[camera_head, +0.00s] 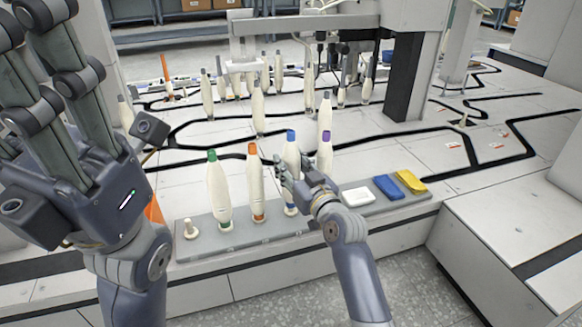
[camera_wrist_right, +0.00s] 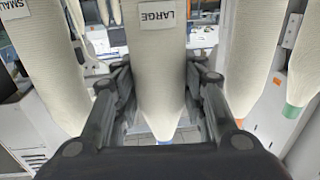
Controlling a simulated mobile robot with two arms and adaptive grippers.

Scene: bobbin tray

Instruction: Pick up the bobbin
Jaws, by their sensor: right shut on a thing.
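A white bobbin with a blue tip (camera_head: 291,150) stands upright on the grey tray (camera_head: 268,236). My right gripper (camera_head: 287,178) is shut on it. In the right wrist view a white bobbin with a "LARGE" label (camera_wrist_right: 162,75) is between my right fingers (camera_wrist_right: 158,100), its narrow end downward in the picture. Other bobbins with green (camera_head: 218,195), orange (camera_head: 256,185) and purple (camera_head: 325,150) tips stand beside it. My left gripper (camera_head: 45,60) is raised at the upper left, cut off by the frame edge.
An empty peg (camera_head: 190,230) is at the tray's left end. White (camera_head: 358,197), blue (camera_head: 388,187) and yellow (camera_head: 411,181) blocks lie at its right. Several more bobbins (camera_head: 258,105) and a dark post (camera_head: 404,75) stand behind. A white box-like unit (camera_head: 510,220) is at right.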

